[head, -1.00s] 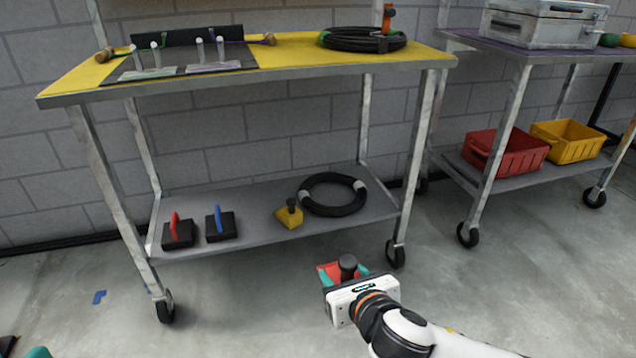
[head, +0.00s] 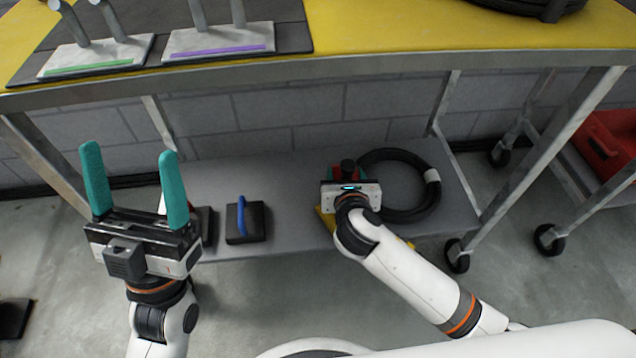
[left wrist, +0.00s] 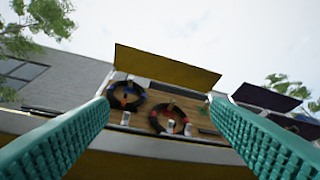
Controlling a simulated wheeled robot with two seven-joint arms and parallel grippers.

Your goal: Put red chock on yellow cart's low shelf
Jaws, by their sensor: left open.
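The red chock (head: 333,173) with its black knob shows just past my right gripper (head: 347,178) in the head view. The gripper's fingers are mostly hidden behind its body, but they appear shut on the chock. It is over the yellow cart's low grey shelf (head: 285,180); I cannot tell whether the chock touches the shelf. My left gripper (head: 130,155) is open and empty in front of the cart's left part, fingers pointing up. Its teal fingers also show, apart with nothing between them, in the left wrist view (left wrist: 150,140).
A yellow chock (head: 325,219) lies on the shelf, partly hidden by my right gripper. A black hose coil (head: 430,202) is right of it, a blue-handled black block (head: 245,222) left. The yellow top (head: 400,38) overhangs the shelf. A red bin (head: 605,140) stands right.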

